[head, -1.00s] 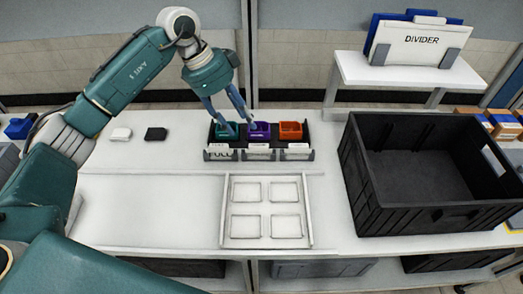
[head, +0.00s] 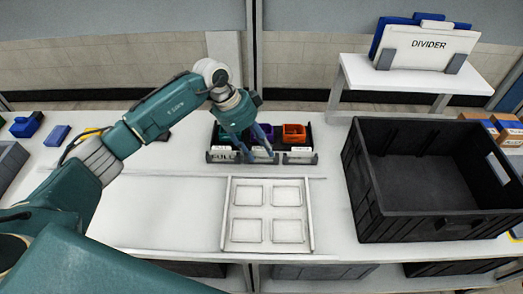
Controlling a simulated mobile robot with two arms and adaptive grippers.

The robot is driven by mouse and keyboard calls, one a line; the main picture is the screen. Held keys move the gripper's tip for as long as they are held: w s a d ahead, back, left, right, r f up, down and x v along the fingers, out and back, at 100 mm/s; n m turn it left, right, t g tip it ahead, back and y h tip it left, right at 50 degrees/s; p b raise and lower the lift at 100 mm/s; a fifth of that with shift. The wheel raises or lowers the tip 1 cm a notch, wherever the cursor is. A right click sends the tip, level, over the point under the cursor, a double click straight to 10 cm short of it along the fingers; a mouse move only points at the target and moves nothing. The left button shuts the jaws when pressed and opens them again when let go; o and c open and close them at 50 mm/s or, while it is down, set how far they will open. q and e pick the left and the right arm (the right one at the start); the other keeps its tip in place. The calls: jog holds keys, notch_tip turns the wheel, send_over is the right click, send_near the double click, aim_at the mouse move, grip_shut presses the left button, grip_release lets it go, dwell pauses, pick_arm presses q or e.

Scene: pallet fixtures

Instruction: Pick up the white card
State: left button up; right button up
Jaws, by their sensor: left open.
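Three white cards stand in slots along the front of a black rack: a left one (head: 222,154) with dark lettering, a middle one (head: 262,153) and a right one (head: 298,154). My left gripper (head: 260,156) is open, pointing down, with its blue-grey fingers by the middle card. I cannot tell whether the fingers touch it. The gripper partly hides the rack's left and middle bins. My right gripper is not in view.
The rack holds an orange bin (head: 294,133) and a purple bin. A white tray with four square recesses (head: 234,235) lies in front. A large black crate (head: 375,205) stands right. A white panel marked DIVIDER (head: 417,46) stands on a raised shelf.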

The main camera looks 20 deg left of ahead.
pick_arm(q)
jog(key=shift+d+f, duration=0.15)
jog(key=shift+f, duration=0.2)
jog(key=shift+c, duration=0.5)
grip_shut()
jog(key=shift+r, duration=0.15)
